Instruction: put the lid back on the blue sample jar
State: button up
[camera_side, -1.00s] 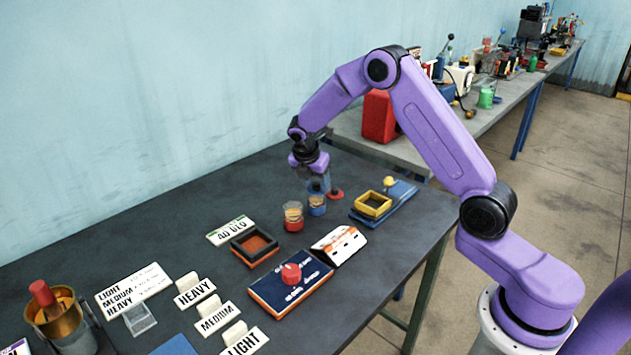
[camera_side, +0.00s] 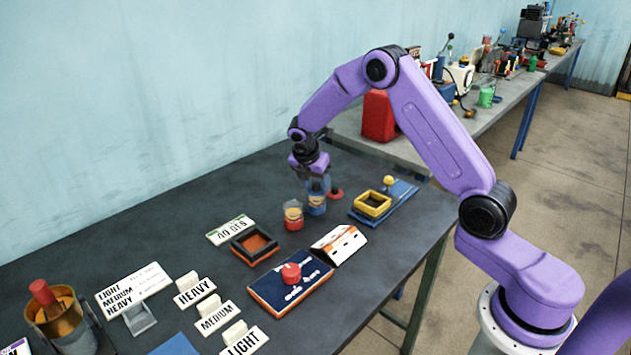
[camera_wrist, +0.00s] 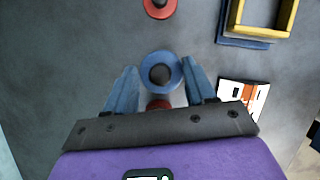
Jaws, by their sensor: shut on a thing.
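My gripper (camera_side: 318,186) points down over the blue sample jar (camera_side: 317,206), and its fingers are shut on the blue lid (camera_wrist: 162,73). In the wrist view the lid is a blue disc with a dark knob, between the two blue fingertips. It sits level at the top of the blue jar. Whether it rests on the rim or hangs just above it is hard to tell. The lid hides the jar in the wrist view.
A red-based jar (camera_side: 293,217) stands close on the left. A red lid (camera_side: 336,193) lies just right of the blue jar. A yellow frame on a blue base (camera_side: 372,204) is further right. The table behind the jars is clear.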

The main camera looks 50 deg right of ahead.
dwell(0.4)
jog(key=o, duration=1.4)
jog(key=shift+r, duration=3.5)
jog(key=shift+c, duration=0.3)
grip_shut()
jog(key=shift+f, duration=2.5)
